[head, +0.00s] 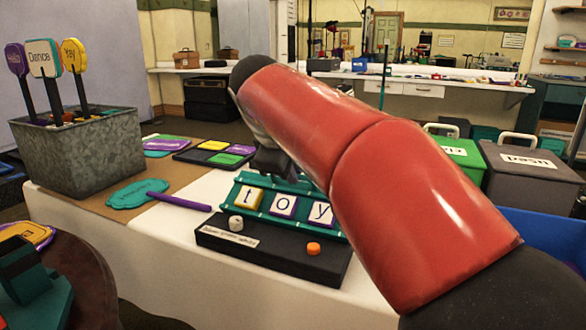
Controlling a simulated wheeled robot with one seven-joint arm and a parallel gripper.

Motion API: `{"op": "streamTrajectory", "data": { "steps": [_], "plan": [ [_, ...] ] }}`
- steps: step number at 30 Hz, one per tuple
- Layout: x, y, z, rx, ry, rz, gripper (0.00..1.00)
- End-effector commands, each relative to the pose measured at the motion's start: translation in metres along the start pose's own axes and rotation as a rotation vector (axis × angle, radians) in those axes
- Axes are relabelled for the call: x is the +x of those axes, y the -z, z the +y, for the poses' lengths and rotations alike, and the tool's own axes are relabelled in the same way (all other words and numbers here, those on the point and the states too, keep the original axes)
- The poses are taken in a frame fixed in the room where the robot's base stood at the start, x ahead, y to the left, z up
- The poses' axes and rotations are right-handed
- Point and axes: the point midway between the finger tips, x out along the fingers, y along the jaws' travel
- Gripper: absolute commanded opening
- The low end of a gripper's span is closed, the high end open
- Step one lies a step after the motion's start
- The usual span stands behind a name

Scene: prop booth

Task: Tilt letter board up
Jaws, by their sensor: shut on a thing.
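The letter board (300,193) is a teal panel with tiles reading "t", "o" and "y". It leans back at a slant behind a black base (275,258) with a small label, an orange button and a pale knob. My gripper (268,165) is at the board's upper edge, its dark fingers shut on it. My red arm hides part of the gripper and the board's right side, so the exact grip is not clear.
A metal bin (80,155) of paddle signs stands at the left. A teal paddle (138,193) with a purple handle lies left of the board. A dark tray (213,153) of coloured cards lies behind. Lidded bins (524,165) stand at the right.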

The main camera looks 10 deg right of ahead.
Motion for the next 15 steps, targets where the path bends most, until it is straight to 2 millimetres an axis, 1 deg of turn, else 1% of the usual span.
{"op": "streamTrajectory", "data": {
  "steps": [1, 9, 10, 14, 15],
  "plan": [
    [0.0041, 0.0006, -0.0070, -0.005, 0.021, -0.008, 0.00],
    [0.0049, 0.0011, -0.0077, -0.006, 0.023, -0.007, 0.00],
    [0.0049, 0.0011, -0.0078, -0.006, 0.023, -0.008, 0.14],
    [0.0044, 0.0010, -0.0068, -0.006, 0.020, -0.007, 0.31],
    [0.0041, 0.0009, -0.0063, -0.005, 0.019, -0.006, 0.32]
  ]
}}
